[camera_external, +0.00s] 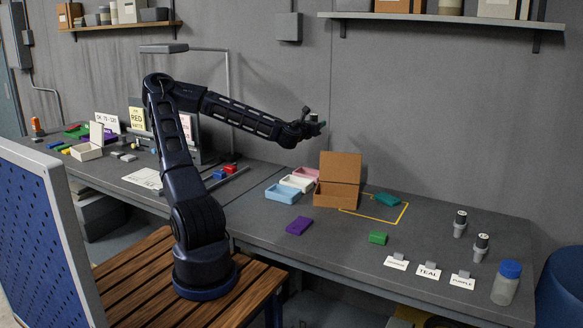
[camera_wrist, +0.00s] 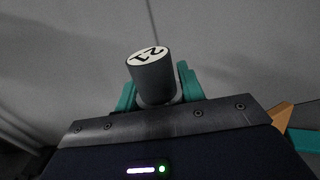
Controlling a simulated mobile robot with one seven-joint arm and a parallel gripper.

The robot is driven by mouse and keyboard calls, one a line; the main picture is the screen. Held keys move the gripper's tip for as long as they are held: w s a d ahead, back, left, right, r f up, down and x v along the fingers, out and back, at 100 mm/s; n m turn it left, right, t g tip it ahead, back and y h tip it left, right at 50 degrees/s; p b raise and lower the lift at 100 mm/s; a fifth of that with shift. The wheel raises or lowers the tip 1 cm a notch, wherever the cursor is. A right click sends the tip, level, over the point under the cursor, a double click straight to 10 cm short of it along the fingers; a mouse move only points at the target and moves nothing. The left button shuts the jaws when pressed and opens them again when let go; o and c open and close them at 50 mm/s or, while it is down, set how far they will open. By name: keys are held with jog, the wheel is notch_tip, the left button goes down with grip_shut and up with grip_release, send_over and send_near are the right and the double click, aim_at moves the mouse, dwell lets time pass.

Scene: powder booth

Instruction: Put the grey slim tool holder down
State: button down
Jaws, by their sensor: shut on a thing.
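My gripper (camera_external: 314,124) is raised above the back of the bench, left of and above the wooden box. In the wrist view its teal fingers (camera_wrist: 187,82) are shut on the grey slim tool holder (camera_wrist: 150,82), a dark grey cylinder with a white, numbered end cap. The holder's lower part is hidden between the fingers. Two other grey tool holders with numbered caps, a rear one (camera_external: 460,223) and a front one (camera_external: 481,247), stand upright at the right of the bench.
An open-lidded wooden box (camera_external: 336,196) stands beside blue (camera_external: 282,194), white and pink trays. A teal block (camera_external: 388,199) lies by a yellow outline (camera_external: 404,214). A purple block (camera_external: 299,226), green block (camera_external: 378,238), label cards (camera_external: 429,271) and blue-capped jar (camera_external: 506,286) lie forward.

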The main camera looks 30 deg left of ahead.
jog(key=a+y, duration=0.1)
jog(key=a, duration=0.1)
jog(key=shift+a+r+n, duration=0.1)
jog(key=shift+a+n, duration=0.2)
jog(key=shift+a, duration=0.1)
jog(key=s+d+f+m+g+h, duration=0.1)
jog(key=s+d+m+h, duration=0.25)
jog(key=d, duration=0.95)
jog(key=s+d+f+m+g+h, duration=0.15)
jog(key=s+d+h, duration=0.3)
jog(key=d, duration=0.75)
jog(key=s+d+f+m+g+h, duration=0.1)
jog(key=s+d+m+g+h, duration=0.3)
jog(key=d, duration=0.9)
jog(key=f, duration=0.6)
jog(key=f+t, duration=0.1)
jog(key=f, duration=0.5)
jog(key=s+f+n+t, duration=0.1)
jog(key=f, duration=0.6)
jog(key=shift+a+f+t+y, duration=0.1)
jog(key=shift+a+t+y, duration=0.05)
jog(key=shift+t+y, duration=0.15)
jog(key=shift+f, duration=0.1)
jog(key=c, duration=0.9)
grip_release()
jog(key=shift+o, duration=0.2)
